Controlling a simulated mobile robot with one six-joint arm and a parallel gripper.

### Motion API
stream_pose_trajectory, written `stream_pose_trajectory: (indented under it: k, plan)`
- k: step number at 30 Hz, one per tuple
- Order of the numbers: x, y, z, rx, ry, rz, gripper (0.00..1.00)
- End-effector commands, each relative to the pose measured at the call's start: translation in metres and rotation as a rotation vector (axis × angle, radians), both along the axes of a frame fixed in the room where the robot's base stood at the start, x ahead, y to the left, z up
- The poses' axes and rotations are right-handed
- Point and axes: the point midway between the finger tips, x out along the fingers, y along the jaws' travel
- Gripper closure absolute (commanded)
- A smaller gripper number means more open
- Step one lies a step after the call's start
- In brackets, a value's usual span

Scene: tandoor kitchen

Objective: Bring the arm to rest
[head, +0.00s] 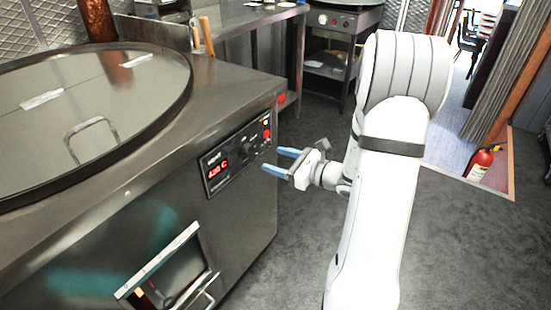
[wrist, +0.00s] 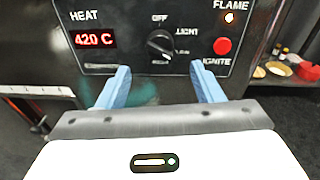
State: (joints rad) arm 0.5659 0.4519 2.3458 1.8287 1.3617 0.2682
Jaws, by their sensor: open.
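My white arm (head: 380,200) stands at the right of the head view, bent at the top. My gripper (head: 281,162) has two blue fingers and points left at the tandoor's control panel (head: 236,155). In the wrist view my gripper (wrist: 160,85) is open and empty, its fingers apart just below the panel. The panel shows a red 420 C heat display (wrist: 94,39), a black knob (wrist: 160,42) and a red ignite button (wrist: 222,46). The flame light (wrist: 229,17) is lit. The fingers appear apart from the knob.
The steel tandoor (head: 130,210) with its large round lid (head: 90,90) fills the left. A hatch (head: 170,275) sits low on its front. A fire extinguisher (head: 480,163) stands at the right. Steel tables (head: 250,18) are behind. The dark floor (head: 290,270) between tandoor and arm is clear.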

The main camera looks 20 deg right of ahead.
Motion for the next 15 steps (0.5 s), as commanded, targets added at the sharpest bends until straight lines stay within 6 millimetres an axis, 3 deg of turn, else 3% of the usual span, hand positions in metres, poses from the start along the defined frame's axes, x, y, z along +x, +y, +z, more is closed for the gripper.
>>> stream_pose_trajectory:
  k: [10,15]
  plan:
    - [-0.003,0.009,0.008,-0.021,-0.004,0.033,0.4]
    - [-0.033,0.061,0.056,-0.197,-0.038,0.273,0.4]
